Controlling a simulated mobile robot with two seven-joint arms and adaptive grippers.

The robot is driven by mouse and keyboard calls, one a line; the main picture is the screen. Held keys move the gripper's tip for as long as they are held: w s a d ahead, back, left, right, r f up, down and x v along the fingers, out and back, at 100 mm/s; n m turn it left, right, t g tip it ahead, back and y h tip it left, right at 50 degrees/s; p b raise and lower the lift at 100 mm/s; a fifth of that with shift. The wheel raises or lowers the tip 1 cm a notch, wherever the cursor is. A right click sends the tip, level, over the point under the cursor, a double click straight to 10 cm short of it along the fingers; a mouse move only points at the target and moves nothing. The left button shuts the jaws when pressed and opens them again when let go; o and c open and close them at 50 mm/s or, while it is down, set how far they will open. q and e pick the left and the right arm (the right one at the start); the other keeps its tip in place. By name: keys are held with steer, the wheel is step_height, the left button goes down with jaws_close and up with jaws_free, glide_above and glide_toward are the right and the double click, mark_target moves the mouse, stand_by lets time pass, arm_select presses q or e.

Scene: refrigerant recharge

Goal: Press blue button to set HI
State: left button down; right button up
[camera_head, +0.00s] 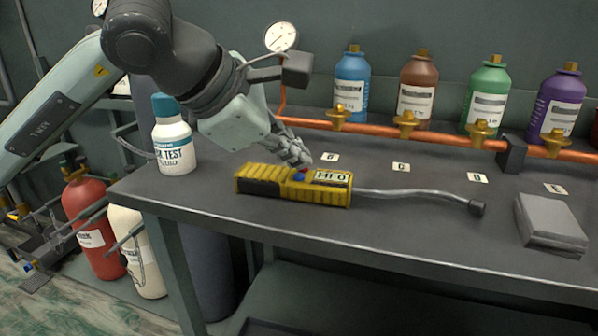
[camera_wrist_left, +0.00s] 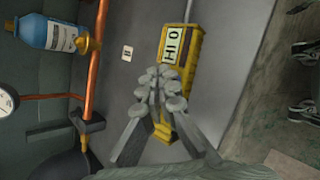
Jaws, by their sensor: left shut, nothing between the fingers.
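The yellow handheld detector (camera_head: 265,186) lies on the dark bench, with a bent grey probe (camera_head: 420,194) reaching right from it. Its display (camera_head: 332,177) shows dark characters that look like "HI 0"; the display also shows in the left wrist view (camera_wrist_left: 173,46). The blue button (camera_head: 299,177) sits on its top, left of the display, with a bit of red just behind it. My left gripper (camera_head: 303,162) is shut and empty, its fingertips right over the buttons. In the left wrist view the fingers (camera_wrist_left: 168,86) hide the buttons. I cannot tell whether they touch. My right gripper is not in view.
A white leak-test bottle (camera_head: 173,143) stands at the bench's left end. A copper pipe (camera_head: 375,129) with brass valves runs along the back, before blue (camera_head: 352,86), brown, green and purple canisters. A grey box (camera_head: 551,222) lies at right. The bench front is clear.

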mark_target(295, 180)
arm_select(q)
steer(key=shift+r, duration=0.25)
steer(key=shift+r+p, duration=1.2)
steer(key=shift+r, duration=1.3)
